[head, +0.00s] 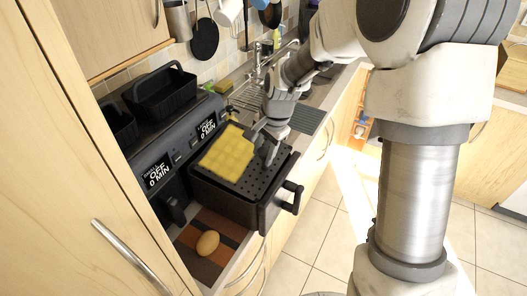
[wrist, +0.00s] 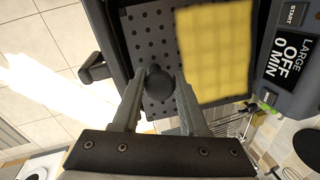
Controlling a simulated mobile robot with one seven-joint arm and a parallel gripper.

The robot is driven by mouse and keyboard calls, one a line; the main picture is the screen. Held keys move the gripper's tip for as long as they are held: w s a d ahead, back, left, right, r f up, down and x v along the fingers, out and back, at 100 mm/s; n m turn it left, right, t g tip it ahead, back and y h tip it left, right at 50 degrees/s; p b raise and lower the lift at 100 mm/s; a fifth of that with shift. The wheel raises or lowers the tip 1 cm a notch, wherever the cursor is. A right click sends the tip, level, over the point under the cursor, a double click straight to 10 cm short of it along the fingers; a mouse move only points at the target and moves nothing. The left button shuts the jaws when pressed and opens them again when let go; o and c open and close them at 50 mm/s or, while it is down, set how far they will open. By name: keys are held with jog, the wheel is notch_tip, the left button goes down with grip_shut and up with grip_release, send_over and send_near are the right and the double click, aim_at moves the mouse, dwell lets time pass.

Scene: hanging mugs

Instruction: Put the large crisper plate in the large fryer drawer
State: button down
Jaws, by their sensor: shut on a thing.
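The large crisper plate (head: 256,184) is a dark perforated plate with a round black knob; it also shows in the wrist view (wrist: 140,34). My gripper (head: 266,150) is shut on the knob, with one finger on each side of it in the wrist view (wrist: 157,80). The large fryer drawer (head: 236,203) is black and pulled out, with its handle (head: 292,197) to the right. The plate lies over the drawer's opening, near rim level. I cannot tell whether it is seated. A yellow gridded slab (head: 227,153) covers the plate's left part.
The black fryer body (head: 178,140) stands behind the drawer, its displays reading OFF. Black baskets (head: 160,92) sit on top. A brown egg (head: 208,243) lies on a striped board in front. A sink and tap (head: 258,75) are farther back.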

aim_at(264, 174)
jog(key=shift+d+f+b, duration=0.1)
jog(key=shift+f+b, duration=2.4)
jog(key=shift+f, duration=1.1)
jog(key=shift+d+f, duration=0.1)
jog(key=shift+f, duration=0.4)
jog(key=shift+s, duration=0.1)
jog(key=c, duration=0.8)
grip_release()
jog(key=shift+c, duration=0.2)
jog(key=o, duration=0.5)
jog(key=shift+c, duration=0.2)
jog(key=shift+r, duration=0.1)
jog(key=b+v, duration=0.1)
jog(key=v, duration=1.6)
jog(key=shift+a+r, duration=0.2)
jog(key=shift+r, duration=0.05)
